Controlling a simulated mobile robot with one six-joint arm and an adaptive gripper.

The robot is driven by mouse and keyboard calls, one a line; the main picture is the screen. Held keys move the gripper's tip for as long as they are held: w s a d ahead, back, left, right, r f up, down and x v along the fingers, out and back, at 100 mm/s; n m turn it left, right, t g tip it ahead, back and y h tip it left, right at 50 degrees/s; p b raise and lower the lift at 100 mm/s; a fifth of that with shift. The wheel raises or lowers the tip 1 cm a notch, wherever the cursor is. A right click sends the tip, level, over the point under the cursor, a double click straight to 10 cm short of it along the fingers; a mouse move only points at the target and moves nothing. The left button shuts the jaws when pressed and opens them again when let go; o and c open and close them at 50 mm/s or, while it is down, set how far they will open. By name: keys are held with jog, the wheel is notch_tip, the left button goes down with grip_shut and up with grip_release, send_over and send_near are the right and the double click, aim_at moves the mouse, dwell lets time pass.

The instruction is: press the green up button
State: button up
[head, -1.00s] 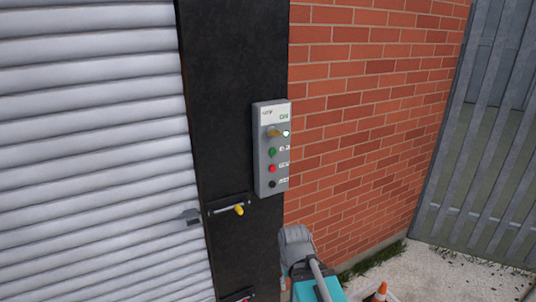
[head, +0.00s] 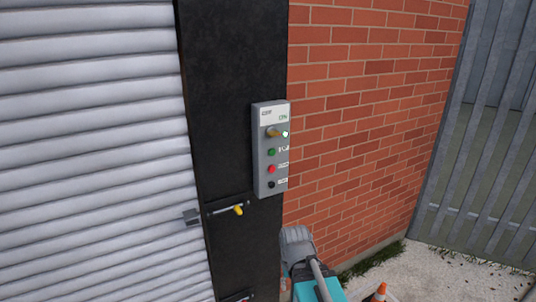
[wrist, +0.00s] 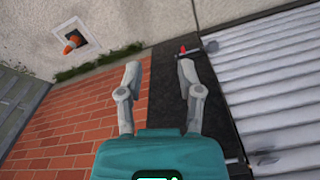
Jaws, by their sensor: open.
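A grey control box (head: 271,185) is mounted on the black post beside the brick wall in the head view. The control box is not visible in the wrist view.
A grey roller shutter (head: 90,150) stands left of the black post (head: 225,90). A bolt with a yellow handle (head: 238,210) is on the post below the box. A brick wall (head: 365,110) and metal fence (head: 480,150) lie right. An orange cone (head: 379,292) stands on the ground.

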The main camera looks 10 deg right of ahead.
jog(key=shift+c, duration=0.3)
jog(key=c, duration=0.4)
jog(key=shift+w+a, duration=0.15)
jog(key=shift+w, duration=0.1)
grip_shut()
jog(key=w+a+r+m+t+y, duration=0.2)
jog(key=w+r+t+y, duration=0.2)
jog(key=w, duration=0.5)
jog(key=w+a+r+m+t+y, duration=0.2)
jog(key=w+r+t+y, duration=0.2)
jog(key=w, duration=0.4)
jog(key=w+d+r+m+t+h, duration=0.2)
jog(key=w+d+r+m+t, duration=0.7)
jog(key=w+d+r+m, duration=0.1)
jog(key=shift+w+d+r, duration=0.55)
jog(key=shift+w+d, duration=0.35)
jog(key=shift+w, duration=0.3)
